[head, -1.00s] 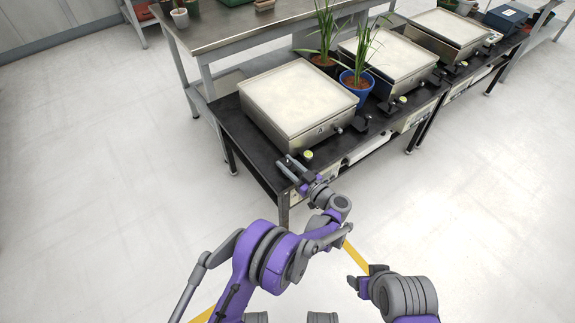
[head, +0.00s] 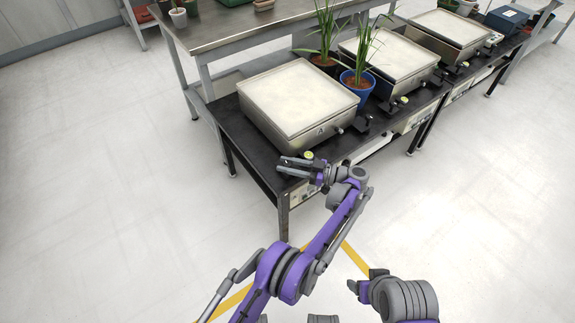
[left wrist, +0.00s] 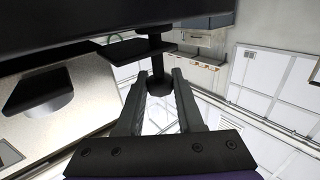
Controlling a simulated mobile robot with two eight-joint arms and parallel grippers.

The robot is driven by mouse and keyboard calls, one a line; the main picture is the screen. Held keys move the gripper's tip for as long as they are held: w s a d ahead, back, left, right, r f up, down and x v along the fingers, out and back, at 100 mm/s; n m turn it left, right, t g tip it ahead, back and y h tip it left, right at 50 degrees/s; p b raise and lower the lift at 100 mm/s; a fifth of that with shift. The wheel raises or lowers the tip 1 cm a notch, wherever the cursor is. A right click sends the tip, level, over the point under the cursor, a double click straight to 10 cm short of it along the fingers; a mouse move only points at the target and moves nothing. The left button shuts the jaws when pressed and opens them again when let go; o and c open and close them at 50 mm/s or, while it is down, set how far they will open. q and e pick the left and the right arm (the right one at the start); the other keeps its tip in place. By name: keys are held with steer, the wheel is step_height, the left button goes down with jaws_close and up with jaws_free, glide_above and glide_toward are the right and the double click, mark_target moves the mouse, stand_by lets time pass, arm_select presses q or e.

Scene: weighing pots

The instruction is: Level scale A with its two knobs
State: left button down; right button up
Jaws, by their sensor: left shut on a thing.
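Scale A (head: 297,97) is a square steel scale with a pale top and an "A" on its front, at the near left end of the black bench. A round yellow-green level (head: 308,155) sits by its front corner. A black knob (head: 362,123) shows at its right front. My left gripper (head: 283,166) is at the left front corner of the scale. In the left wrist view its fingers are shut on the other black knob (left wrist: 157,86), a stem with a rounded end. In the head view this knob is hidden by the gripper. My right gripper (head: 364,280) is open and empty, low in front of the bench.
A potted plant in a blue pot (head: 357,84) stands just right of scale A, with a dark pot (head: 323,64) behind it. Two more scales (head: 392,62) (head: 450,30) stand farther right. A metal table (head: 240,30) is behind. The floor at left is clear.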

arm_select(q)
steer(key=shift+r, duration=0.15)
steer(key=c, duration=0.5)
jaws_free()
steer(key=shift+a, duration=0.1)
steer(key=shift+c, duration=0.2)
